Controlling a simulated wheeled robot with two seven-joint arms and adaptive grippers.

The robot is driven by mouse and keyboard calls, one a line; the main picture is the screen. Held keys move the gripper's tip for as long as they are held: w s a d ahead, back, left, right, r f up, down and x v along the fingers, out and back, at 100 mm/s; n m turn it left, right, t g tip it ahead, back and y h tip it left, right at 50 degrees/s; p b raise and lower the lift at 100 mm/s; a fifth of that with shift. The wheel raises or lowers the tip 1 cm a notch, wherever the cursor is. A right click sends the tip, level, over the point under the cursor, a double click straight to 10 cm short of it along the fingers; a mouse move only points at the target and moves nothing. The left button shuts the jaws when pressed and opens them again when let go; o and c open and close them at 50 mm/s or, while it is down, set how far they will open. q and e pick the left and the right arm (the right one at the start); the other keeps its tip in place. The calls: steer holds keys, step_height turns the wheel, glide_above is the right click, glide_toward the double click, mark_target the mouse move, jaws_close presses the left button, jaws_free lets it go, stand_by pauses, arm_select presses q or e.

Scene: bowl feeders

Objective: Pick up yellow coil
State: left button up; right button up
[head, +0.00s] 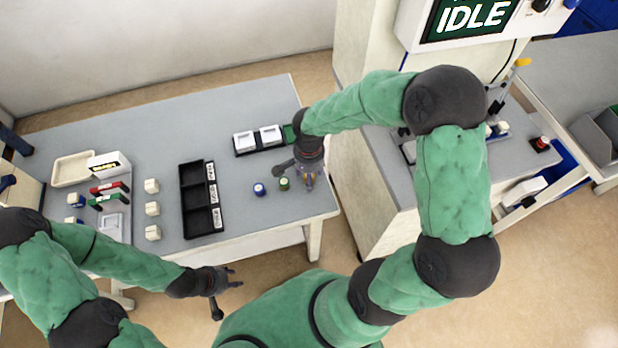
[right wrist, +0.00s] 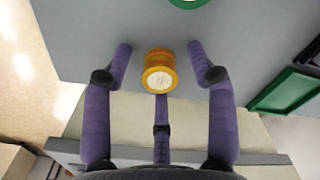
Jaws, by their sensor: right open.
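The yellow coil (right wrist: 159,72) stands on the grey table near its edge, between the spread fingers of my right gripper (right wrist: 159,50) in the right wrist view. The fingers are open, with a gap on both sides of the coil. In the head view my right gripper (head: 304,182) reaches down at the table's right end, and the coil (head: 308,182) is mostly hidden there. My left gripper (head: 238,278) is empty, in front of the table's near edge, its fingers apart.
A green coil (head: 284,184) and a blue coil (head: 259,189) stand just left of my right gripper. A black tray (head: 187,207) with three compartments lies farther left. White blocks (head: 152,209) stand beyond it. A machine cabinet (head: 365,165) is close on the right.

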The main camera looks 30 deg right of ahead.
jaws_close()
steer(key=shift+r, duration=0.1)
steer(key=shift+r, duration=0.45)
step_height(320, 180, up, 2)
steer(key=shift+r+p, duration=0.1)
steer(key=shift+p, duration=0.6)
steer(key=s+r+p, duration=0.5)
steer(key=s+r, duration=0.4)
steer(key=s, duration=0.5)
steer(key=shift+a+r, duration=0.25)
steer(key=shift+r, duration=0.15)
